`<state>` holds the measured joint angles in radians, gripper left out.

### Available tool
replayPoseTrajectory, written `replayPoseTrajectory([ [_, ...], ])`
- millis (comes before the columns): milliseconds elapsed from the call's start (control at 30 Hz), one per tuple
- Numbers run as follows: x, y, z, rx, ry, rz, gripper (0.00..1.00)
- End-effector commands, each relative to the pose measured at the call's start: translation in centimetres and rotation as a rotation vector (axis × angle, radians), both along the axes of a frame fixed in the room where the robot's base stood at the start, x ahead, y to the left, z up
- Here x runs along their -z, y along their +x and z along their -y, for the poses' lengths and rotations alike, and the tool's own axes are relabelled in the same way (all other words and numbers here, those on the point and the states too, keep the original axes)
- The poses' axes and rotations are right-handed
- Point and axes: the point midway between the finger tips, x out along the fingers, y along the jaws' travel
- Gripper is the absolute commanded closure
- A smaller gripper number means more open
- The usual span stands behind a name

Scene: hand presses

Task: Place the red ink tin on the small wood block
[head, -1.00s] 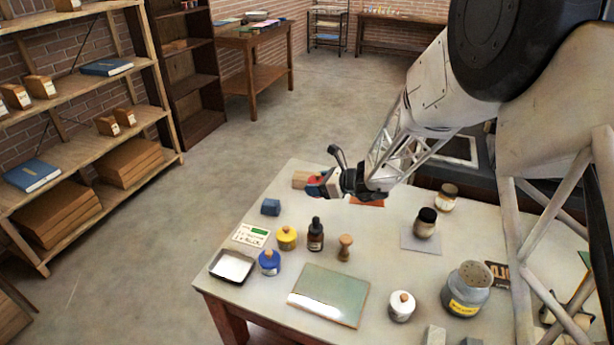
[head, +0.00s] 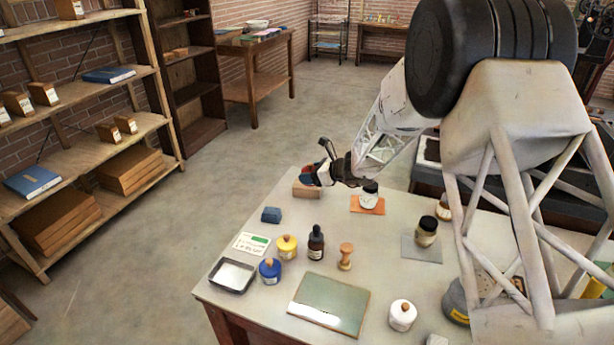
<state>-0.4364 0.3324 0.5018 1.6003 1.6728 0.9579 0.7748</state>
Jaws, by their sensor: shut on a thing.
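The red ink tin (head: 307,170) is a small patch of red at the end of my gripper (head: 312,175), in the head view. My gripper is shut on it, and the fingers and hand hide part of it. The small wood block (head: 308,191) lies near the far left edge of the table, directly below the gripper in the picture. The tin appears above the block; I cannot tell whether they touch.
A jar (head: 369,197) stands on an orange mat (head: 377,210) right of the block. A blue block (head: 271,214), a dark dropper bottle (head: 316,243), a wooden stamp (head: 346,257) and yellow (head: 287,248) and blue (head: 269,271) ink pots stand nearer. My arm covers the table's right side.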

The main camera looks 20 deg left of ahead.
Motion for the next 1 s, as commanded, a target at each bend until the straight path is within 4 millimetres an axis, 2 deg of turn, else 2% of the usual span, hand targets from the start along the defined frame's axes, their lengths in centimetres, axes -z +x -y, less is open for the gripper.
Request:
replayPoseTrajectory([
  [200,0.3,2.4,-1.6,0.0,0.0,0.001,0.79],
  [400,0.4,3.6,-2.4,0.0,0.0,0.0,0.79],
  [800,0.4,3.8,-2.6,0.0,0.0,0.0,0.79],
  [1000,1.8,3.8,-2.5,-0.001,-0.001,-0.001,0.79],
])
